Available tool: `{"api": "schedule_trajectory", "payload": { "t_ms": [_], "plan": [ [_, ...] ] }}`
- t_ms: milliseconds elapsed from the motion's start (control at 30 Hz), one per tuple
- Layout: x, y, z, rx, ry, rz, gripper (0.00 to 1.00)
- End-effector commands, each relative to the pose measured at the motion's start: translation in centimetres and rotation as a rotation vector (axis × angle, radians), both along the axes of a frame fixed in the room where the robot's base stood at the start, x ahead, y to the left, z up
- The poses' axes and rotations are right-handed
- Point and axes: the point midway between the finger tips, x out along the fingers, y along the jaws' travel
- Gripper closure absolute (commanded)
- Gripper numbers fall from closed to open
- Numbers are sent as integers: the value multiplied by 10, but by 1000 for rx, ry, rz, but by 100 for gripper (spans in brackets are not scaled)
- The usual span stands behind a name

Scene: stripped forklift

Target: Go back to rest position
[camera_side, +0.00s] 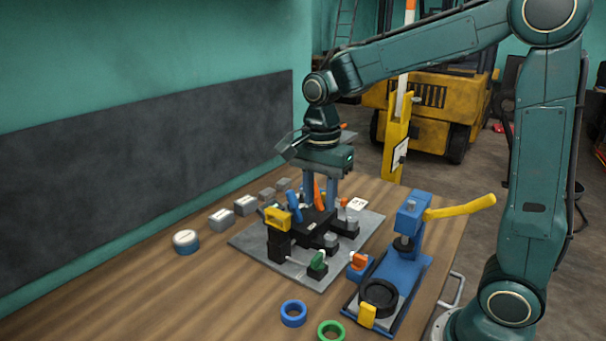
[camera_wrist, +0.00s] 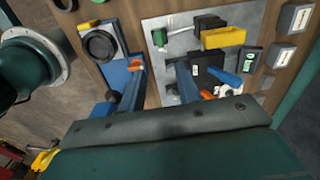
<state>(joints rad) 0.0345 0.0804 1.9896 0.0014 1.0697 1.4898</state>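My gripper (camera_side: 321,200) points down over the grey metal plate (camera_side: 250,240) on the table, close above the black clamp fixture (camera_side: 318,228). Its two grey-blue fingers stand apart, and I see nothing held. In the wrist view the gripper (camera_wrist: 158,80) also shows a wide gap between its fingers, with bare wood and the plate's edge below. An orange handle (camera_side: 317,188) shows near the fingers in the side view; whether they touch it I cannot tell. A blue handle (camera_side: 294,208) is just left of the fingers.
A blue press (camera_side: 402,265) with a yellow lever (camera_side: 460,207) stands right of the plate. Blue (camera_side: 293,314) and green (camera_side: 331,331) rings lie in front. Grey blocks (camera_side: 221,219) line the back left, near the wall. A yellow forklift (camera_side: 432,105) stands behind.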

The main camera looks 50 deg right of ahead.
Motion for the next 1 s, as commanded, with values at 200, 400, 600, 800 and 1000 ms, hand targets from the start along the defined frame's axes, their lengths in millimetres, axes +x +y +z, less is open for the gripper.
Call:
{"api": "schedule_trajectory", "payload": {
  "t_ms": [200, 400, 600, 800, 1000],
  "plan": [
    [-5, 1, 4, 0, -14, 41, 67],
    [-23, 2, 18, -8, -66, 197, 67],
    [-53, 5, 35, -38, -146, 451, 67],
    [-85, 8, 46, -92, -227, 724, 67],
    [-116, 10, 51, -169, -298, 992, 67]
  ]
}}
